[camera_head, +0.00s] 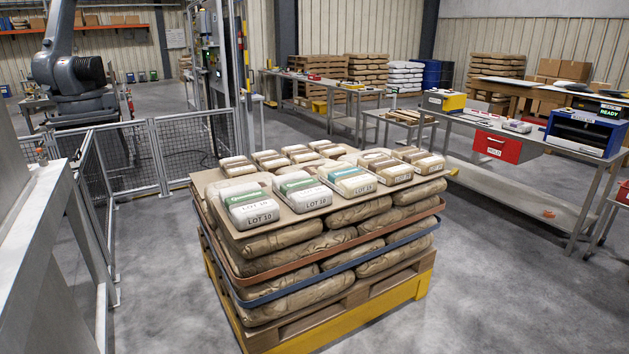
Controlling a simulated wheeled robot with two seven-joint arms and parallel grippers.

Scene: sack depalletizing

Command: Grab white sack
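Several small white and cream sacks lie in rows on a cardboard sheet (405,192) on top of a pallet load. At the front left are a white sack with a green band (252,211) and another white sack with a green band (302,194), both with printed lot labels. Beside them lies a cream sack with a teal band (352,184). A sack with a brown band (391,172) and more like it lie to the right and behind. Neither of my grippers shows in the head view.
Brown sacks (290,240) fill the layers below, on a yellow-edged pallet (370,325). A metal fence (185,150) and robot arm (75,75) stand left. Benches (540,142) with a red bin (496,146) stand right. The floor right of the pallet is clear.

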